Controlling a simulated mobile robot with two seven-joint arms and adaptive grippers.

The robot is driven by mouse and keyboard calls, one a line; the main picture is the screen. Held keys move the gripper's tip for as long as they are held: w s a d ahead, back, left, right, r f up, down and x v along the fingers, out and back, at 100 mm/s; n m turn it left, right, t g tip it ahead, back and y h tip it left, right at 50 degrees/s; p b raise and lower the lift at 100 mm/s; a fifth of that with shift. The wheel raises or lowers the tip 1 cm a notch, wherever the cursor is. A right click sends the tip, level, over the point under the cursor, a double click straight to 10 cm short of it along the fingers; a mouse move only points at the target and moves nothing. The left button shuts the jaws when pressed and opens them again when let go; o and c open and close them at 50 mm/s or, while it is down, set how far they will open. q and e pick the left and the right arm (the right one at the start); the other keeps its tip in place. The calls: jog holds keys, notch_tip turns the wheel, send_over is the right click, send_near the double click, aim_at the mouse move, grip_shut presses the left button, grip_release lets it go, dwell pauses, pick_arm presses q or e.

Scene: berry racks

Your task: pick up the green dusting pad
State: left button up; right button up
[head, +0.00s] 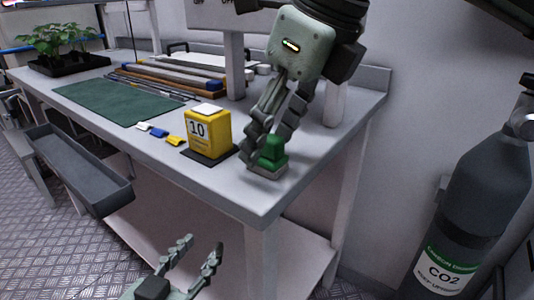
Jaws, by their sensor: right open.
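The green dusting pad (272,147) is a small green block near the front right corner of the white bench. My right gripper (266,154) reaches down to it from above, its fingers open and close around or beside the pad. Part of the pad is hidden by the fingers, and I cannot tell whether they touch it. My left gripper (199,258) is low in front of the bench, below its top, with its fingers apart and nothing between them.
A yellow box marked 10 (208,134) stands on a dark base left of the pad. Small white, blue and yellow pieces (158,133) lie beside a green mat (115,102). A grey trough (78,167) is at the bench's front; a CO2 cylinder (468,190) stands right.

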jog(key=shift+x, duration=0.9)
pick_arm(q)
jog(key=shift+d+r, duration=0.15)
jog(key=shift+r, duration=0.1)
pick_arm(e)
jog(key=c, duration=1.2)
jog(key=shift+c, duration=0.2)
notch_tip(320, 180, up, 5)
jog(key=shift+a+f, duration=0.1)
jog(key=shift+f, duration=0.15)
pick_arm(q)
jog(key=shift+g+y, duration=0.6)
jog(key=shift+g, duration=0.2)
jog(key=a+f, duration=0.1)
jog(key=f, duration=0.1)
jog(key=a+f+p, duration=0.1)
jog(key=f, duration=0.1)
jog(key=shift+s+a, duration=0.35)
pick_arm(e)
jog(key=s+a+r, duration=0.4)
jog(key=a+r, duration=0.2)
jog(key=a, duration=0.4)
jog(key=shift+a+r, duration=0.25)
jog(key=shift+a, duration=0.15)
